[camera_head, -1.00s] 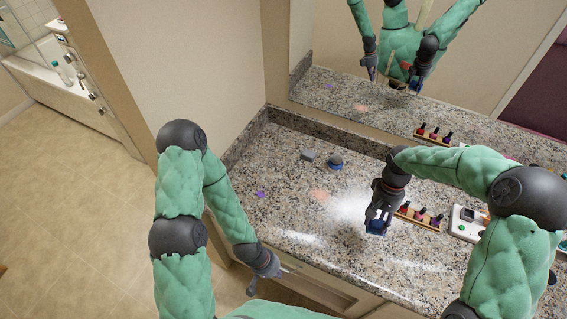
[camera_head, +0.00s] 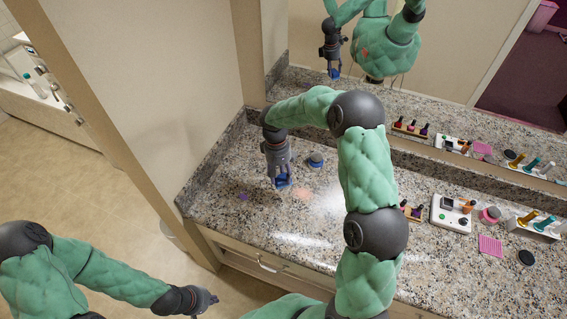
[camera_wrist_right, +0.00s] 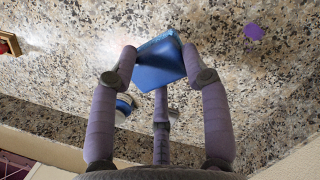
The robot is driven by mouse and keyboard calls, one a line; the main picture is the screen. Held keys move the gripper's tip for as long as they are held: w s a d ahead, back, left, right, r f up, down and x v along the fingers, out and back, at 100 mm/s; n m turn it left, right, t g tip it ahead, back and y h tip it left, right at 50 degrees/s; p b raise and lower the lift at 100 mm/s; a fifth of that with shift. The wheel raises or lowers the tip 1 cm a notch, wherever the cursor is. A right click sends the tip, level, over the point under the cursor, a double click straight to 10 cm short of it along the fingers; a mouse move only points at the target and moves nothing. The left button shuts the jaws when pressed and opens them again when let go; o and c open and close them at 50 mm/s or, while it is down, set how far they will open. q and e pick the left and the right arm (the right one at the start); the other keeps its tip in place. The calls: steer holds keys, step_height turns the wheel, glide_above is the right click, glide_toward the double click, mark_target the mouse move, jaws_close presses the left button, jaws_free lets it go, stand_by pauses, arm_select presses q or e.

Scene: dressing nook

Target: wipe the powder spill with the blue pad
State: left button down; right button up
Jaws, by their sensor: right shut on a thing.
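My right gripper (camera_head: 281,180) is shut on the blue pad (camera_head: 284,183) and holds it at or just above the counter; contact is unclear. In the right wrist view the pad (camera_wrist_right: 158,64) sits tilted between the fingers. A soft pinkish patch (camera_head: 303,193), which looks like powder, lies just right of the pad. A whitish area (camera_head: 328,198) lies further right; I cannot tell powder from glare. A small purple patch (camera_head: 243,197) lies left of the pad, and also shows in the wrist view (camera_wrist_right: 253,32). My left gripper (camera_head: 210,299) is off the counter's front, its jaws unclear.
To the right are nail polish bottles (camera_head: 411,211), a white palette (camera_head: 452,214), a pink item (camera_head: 490,246) and a black disc (camera_head: 526,258). A mirror (camera_head: 440,85) backs the granite counter (camera_head: 250,222).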

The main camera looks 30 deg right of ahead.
steer(key=w+d+f+b, duration=0.2)
steer(key=d+f+b, duration=0.1)
steer(key=d+f, duration=0.1)
steer(key=shift+w+d+f, duration=0.35)
steer(key=shift+f, duration=0.2)
stand_by(0.4)
